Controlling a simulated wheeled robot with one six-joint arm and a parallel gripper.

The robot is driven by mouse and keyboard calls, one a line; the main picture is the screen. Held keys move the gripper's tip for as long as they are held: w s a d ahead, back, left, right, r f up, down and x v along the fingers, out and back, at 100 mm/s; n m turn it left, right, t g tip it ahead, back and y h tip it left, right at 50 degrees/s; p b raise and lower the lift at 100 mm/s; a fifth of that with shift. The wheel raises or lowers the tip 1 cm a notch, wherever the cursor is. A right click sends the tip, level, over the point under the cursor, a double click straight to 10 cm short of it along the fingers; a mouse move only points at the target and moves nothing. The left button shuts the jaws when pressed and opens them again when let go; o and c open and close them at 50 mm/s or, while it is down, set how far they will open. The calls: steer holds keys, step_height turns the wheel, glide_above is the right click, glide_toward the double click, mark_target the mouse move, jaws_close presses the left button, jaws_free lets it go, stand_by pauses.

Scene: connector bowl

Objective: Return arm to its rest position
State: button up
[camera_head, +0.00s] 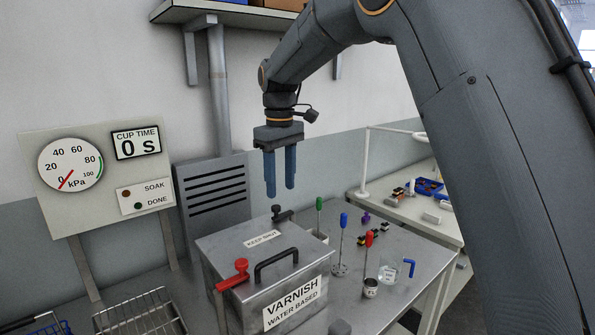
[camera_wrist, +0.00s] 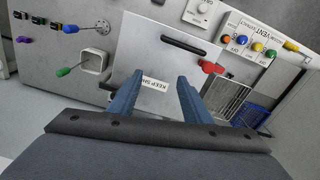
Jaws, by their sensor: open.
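My gripper (camera_head: 280,191) has two blue fingers pointing down. It hangs in the air above the back of the grey varnish box and touches nothing. The fingers are apart with nothing between them, and they also show in the wrist view (camera_wrist: 157,92). The box lid (camera_head: 262,253) is down, with a black handle (camera_head: 276,262) and a "KEEP SHUT" label. A red-handled valve (camera_head: 236,272) sits at the box's left side. My arm reaches in from the upper right.
Tools with green (camera_head: 319,203), blue (camera_head: 343,220) and red (camera_head: 369,238) tops stand on the metal table right of the box. A beaker (camera_head: 388,271) stands there too. A gauge panel (camera_head: 98,165) reads 0 kPa and 0 S. A shelf (camera_head: 228,14) hangs above; wire baskets (camera_head: 140,312) are lower left.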

steer(key=s+d+f+m+t+b, duration=0.1)
steer(key=s+d+f+m+b, duration=0.8)
steer(key=s+d+f, duration=1.4)
step_height(320, 180, down, 4)
steer(key=shift+s+d+r+m, duration=0.25)
steer(key=shift+s+m, duration=0.25)
steer(key=shift+s, duration=0.3)
